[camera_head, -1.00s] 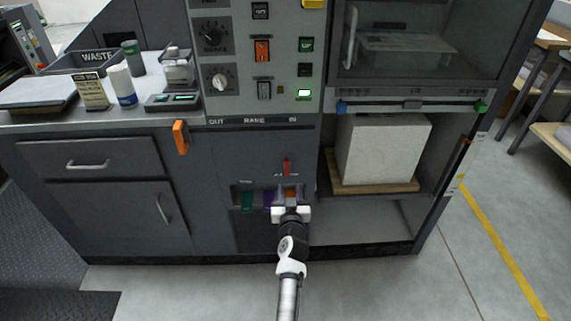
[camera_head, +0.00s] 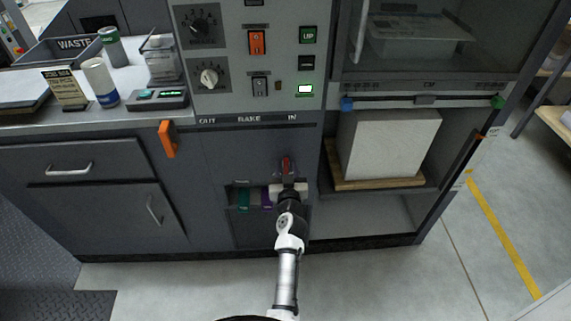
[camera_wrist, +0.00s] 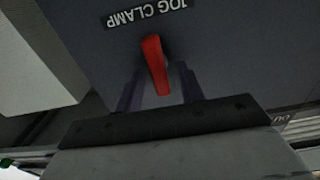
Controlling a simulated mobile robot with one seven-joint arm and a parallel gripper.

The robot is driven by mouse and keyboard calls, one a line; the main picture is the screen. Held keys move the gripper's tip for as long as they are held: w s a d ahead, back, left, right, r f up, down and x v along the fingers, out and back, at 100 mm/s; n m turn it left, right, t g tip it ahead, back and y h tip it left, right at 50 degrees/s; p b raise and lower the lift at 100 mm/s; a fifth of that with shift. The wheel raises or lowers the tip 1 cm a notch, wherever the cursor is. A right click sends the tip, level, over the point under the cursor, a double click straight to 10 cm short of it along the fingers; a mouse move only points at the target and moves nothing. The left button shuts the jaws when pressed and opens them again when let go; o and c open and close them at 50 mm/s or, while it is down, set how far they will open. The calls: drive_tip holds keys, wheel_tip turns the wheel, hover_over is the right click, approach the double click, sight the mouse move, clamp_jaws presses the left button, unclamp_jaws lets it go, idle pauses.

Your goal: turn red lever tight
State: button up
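The red lever (camera_head: 286,165) is on the dark cabinet front, above a recess with coloured items. In the wrist view the red lever (camera_wrist: 155,66) sits below an upside-down "JOG CLAMP" label (camera_wrist: 146,13). It is slightly tilted there. My gripper (camera_head: 288,186) is just below the lever in the head view. In the wrist view my gripper (camera_wrist: 160,88) has its two dark fingers apart, one on each side of the lever's lower end. Gaps show between the lever and both fingers. Whether the fingers reach as deep as the lever is hard to tell.
Below the lever is a recess with green (camera_head: 243,200) and purple (camera_head: 267,198) items. An orange handle (camera_head: 167,138) sticks out at the left. A pale block (camera_head: 388,145) stands on a wooden board in the open bay at the right. The floor in front is clear.

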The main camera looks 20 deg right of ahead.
clamp_jaws()
idle(0.3)
drive_tip(key=shift+m, duration=0.3)
drive_tip(key=m, duration=0.3)
drive_tip(key=shift+d+m+b, duration=0.2)
drive_tip(key=shift+m+b, duration=0.2)
drive_tip(key=shift+s+d+f+m+p, duration=0.1)
drive_tip(key=shift+m, duration=2.15)
drive_tip(key=shift+w+d+f+m+p, duration=0.1)
drive_tip(key=shift+f+m, duration=0.05)
drive_tip(key=shift+m, duration=2.05)
drive_tip(key=shift+s+d+f+m+p, duration=0.1)
drive_tip(key=shift+m, duration=2.15)
